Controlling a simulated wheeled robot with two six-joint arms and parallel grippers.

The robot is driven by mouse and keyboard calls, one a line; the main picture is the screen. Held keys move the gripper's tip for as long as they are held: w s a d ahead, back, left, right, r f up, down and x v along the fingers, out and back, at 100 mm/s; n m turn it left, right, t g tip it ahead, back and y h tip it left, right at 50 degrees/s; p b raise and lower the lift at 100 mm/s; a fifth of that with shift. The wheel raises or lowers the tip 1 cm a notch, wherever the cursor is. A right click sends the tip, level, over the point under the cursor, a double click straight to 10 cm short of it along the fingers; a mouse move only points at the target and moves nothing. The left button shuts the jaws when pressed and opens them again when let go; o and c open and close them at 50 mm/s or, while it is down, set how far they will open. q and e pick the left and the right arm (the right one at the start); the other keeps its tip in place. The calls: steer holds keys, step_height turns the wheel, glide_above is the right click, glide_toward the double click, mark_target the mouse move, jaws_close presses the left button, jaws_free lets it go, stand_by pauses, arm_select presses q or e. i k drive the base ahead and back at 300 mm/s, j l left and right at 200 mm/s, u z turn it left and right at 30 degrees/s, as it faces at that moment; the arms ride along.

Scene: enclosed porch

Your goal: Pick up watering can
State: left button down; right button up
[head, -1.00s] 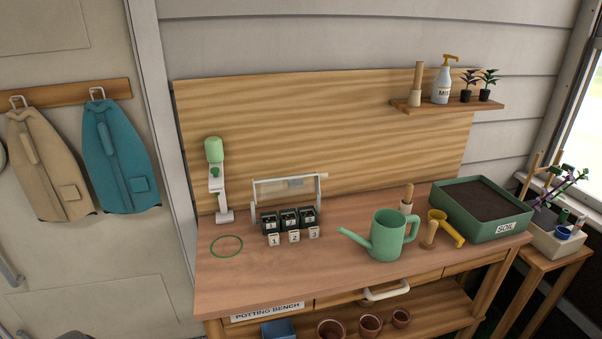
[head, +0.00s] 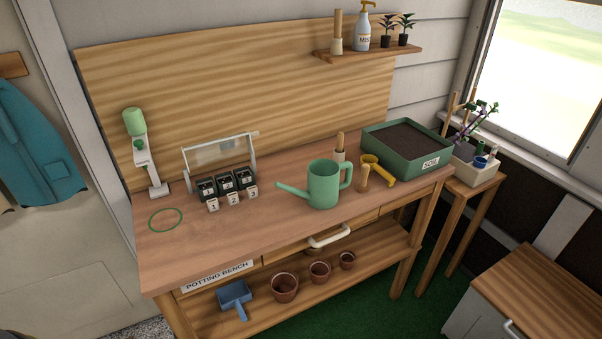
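A green watering can (head: 323,186) stands upright on the potting bench top (head: 250,224), right of the middle and close to the front edge. Its spout points left and its handle is on the right. Neither of my grippers shows in the head view, and nothing touches the can from my side.
Wooden-handled tools and a yellow scoop (head: 377,169) stand right of the can, before a green soil tray (head: 408,143). Numbered black pots (head: 227,182) and a green ring (head: 166,220) are to its left. A low cabinet (head: 540,295) stands at right.

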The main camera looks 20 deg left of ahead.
mark_target(322, 186)
steer(key=i+l, duration=0.3)
steer(key=i+l+u, duration=0.7)
steer(key=u, duration=0.15)
